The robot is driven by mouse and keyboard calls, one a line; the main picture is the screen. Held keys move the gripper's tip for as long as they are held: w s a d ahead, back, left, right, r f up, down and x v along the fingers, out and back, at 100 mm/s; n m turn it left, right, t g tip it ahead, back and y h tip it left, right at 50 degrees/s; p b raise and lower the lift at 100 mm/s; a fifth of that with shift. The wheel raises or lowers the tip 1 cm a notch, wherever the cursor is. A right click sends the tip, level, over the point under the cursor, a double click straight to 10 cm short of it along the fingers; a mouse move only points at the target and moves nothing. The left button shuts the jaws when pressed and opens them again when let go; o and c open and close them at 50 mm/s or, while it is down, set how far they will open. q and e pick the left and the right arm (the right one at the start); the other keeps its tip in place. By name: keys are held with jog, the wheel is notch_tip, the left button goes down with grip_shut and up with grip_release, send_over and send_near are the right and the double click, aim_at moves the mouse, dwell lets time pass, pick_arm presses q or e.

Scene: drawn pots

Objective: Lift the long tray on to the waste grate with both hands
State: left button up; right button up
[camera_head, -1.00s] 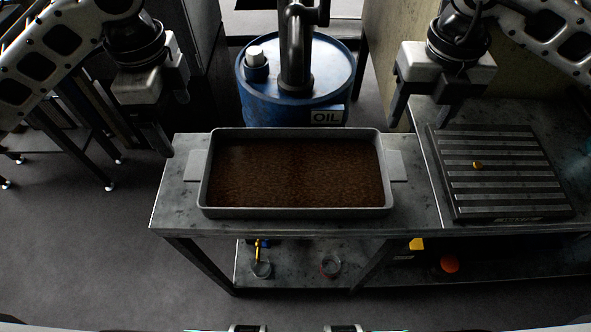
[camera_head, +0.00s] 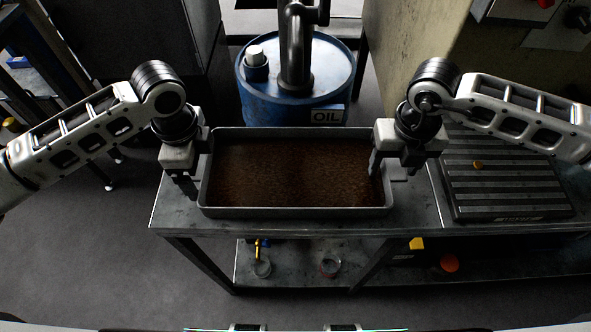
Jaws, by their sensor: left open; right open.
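The long grey tray (camera_head: 295,212), filled with brown granular material, sits on the metal workbench. Its side handles are mostly hidden by my grippers. My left gripper (camera_head: 190,190) is open and points down at the tray's left handle. My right gripper (camera_head: 393,172) is open and points down at the right handle, one finger showing over the tray's right end. I cannot tell whether the fingers touch the handles. The waste grate (camera_head: 510,195), a dark slatted square, lies on the bench to the right, partly behind my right arm.
A small orange-brown knob-like thing (camera_head: 478,164) lies on the grate. A blue oil drum (camera_head: 262,108) with a dark pipe stands behind the bench. The lower shelf holds small jars and an orange item (camera_head: 449,263). A narrow bench strip separates tray and grate.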

pick_arm(q)
jog(key=c, duration=1.3)
pick_arm(e)
jog(key=c, duration=1.3)
pick_arm(q)
grip_shut()
pick_arm(e)
grip_shut()
pick_arm(q)
jog(key=shift+r, duration=0.15)
pick_arm(e)
jog(key=shift+r, duration=0.1)
